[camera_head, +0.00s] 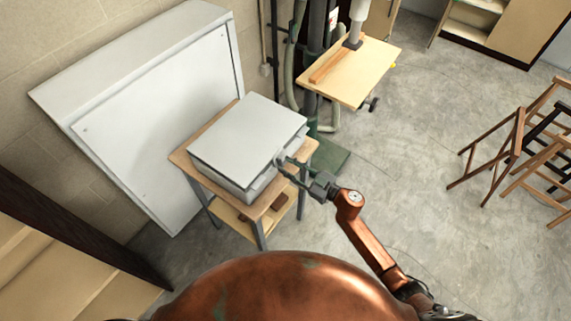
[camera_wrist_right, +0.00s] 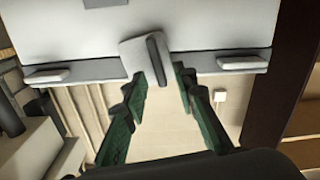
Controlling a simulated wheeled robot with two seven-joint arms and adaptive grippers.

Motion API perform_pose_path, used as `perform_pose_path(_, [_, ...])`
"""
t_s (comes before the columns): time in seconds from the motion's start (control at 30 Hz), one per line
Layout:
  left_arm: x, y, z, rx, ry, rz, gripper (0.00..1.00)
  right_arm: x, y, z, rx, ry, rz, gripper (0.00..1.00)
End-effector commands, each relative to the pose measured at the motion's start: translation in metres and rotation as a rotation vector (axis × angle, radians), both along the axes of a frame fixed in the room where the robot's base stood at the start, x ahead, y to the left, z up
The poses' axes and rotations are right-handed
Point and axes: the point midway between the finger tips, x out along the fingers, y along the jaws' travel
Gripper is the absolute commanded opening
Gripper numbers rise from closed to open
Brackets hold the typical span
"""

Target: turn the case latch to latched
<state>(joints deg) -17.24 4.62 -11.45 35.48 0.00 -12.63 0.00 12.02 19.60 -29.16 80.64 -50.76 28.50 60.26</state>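A light grey case (camera_head: 248,140) sits closed on a small wood-topped stand (camera_head: 183,157). Its latch (camera_head: 279,157) is on the front face, at my right gripper. In the right wrist view the latch (camera_wrist_right: 157,58) is a dark bar on a pale plate, slightly tilted from upright in the picture. My right gripper (camera_head: 291,165) comes in from the right. In the wrist view its two green-and-black fingers (camera_wrist_right: 160,82) are apart, one on each side of the latch's lower end. I cannot tell whether they touch it. My left gripper is not in view.
Two pale tabs (camera_wrist_right: 45,77) flank the latch on the case front. A large white panel (camera_head: 155,110) leans behind the stand. A drill press with a wooden table (camera_head: 350,75) stands beyond. Wooden stools (camera_head: 530,140) are at the right. The floor between is clear.

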Motion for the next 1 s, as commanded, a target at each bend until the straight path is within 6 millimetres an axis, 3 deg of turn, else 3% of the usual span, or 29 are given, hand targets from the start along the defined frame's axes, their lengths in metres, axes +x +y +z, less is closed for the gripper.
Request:
perform_pose_path(0.13, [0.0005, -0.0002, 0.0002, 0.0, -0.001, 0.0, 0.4, 0.0077, 0.0104, 0.0, 0.001, 0.001, 0.0, 0.26])
perform_pose_path(0.47, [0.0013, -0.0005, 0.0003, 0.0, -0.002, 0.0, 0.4, 0.0092, 0.0128, -0.0002, 0.001, 0.001, 0.0, 0.25])
perform_pose_path(0.83, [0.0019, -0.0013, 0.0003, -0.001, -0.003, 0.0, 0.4, 0.009, 0.0123, -0.0003, 0.001, 0.001, -0.001, 0.0])
perform_pose_path(1.0, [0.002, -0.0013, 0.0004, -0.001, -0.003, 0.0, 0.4, 0.0088, 0.0124, -0.0004, 0.001, 0.001, 0.0, 0.0])
